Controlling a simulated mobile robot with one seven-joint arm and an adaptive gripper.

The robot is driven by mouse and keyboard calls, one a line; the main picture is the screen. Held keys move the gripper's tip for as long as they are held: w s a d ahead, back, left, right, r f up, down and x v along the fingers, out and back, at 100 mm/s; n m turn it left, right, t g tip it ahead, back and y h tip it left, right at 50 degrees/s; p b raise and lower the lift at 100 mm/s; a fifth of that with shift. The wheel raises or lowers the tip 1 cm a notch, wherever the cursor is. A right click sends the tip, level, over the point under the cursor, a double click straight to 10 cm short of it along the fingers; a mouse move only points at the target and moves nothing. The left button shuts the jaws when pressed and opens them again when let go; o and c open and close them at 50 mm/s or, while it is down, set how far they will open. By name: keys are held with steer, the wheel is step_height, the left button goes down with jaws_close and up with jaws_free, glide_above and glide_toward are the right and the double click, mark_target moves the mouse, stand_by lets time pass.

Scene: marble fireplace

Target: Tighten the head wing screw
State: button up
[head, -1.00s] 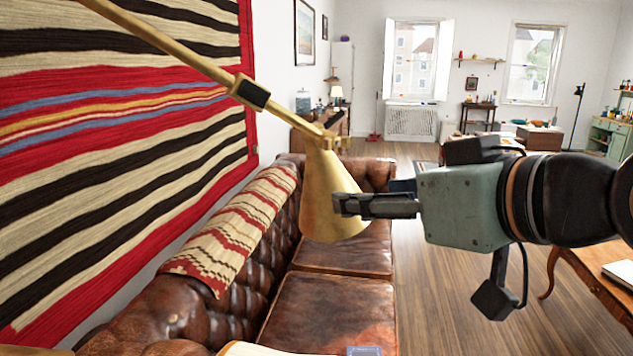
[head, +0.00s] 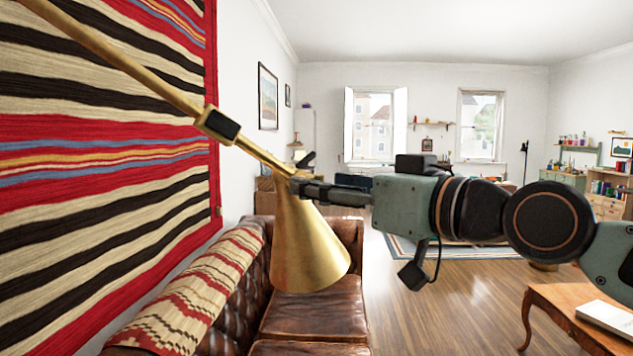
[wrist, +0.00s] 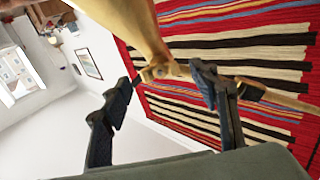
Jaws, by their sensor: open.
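The brass lamp's conical head (head: 308,245) hangs from its slanting arm above the sofa. A small dark piece (head: 307,160), which looks like the head wing screw, stands up at the joint over the shade. My gripper (head: 298,187) points left at the top of the shade, just below that piece. In the wrist view my gripper (wrist: 166,80) is open, with its fingers on either side of the lamp joint (wrist: 160,72). The brass shade (wrist: 135,28) rises above the joint there. Nothing appears held; I cannot tell whether a finger touches the lamp.
A striped wall hanging (head: 105,190) covers the wall at left, behind the lamp arm (head: 130,75). The leather sofa (head: 315,308) lies below the lamp. A wooden table (head: 560,305) stands at the lower right. Open floor (head: 445,310) lies between.

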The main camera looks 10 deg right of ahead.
steer(key=shift+x, duration=1.25)
steer(key=shift+c, duration=0.6)
steer(key=c, duration=1)
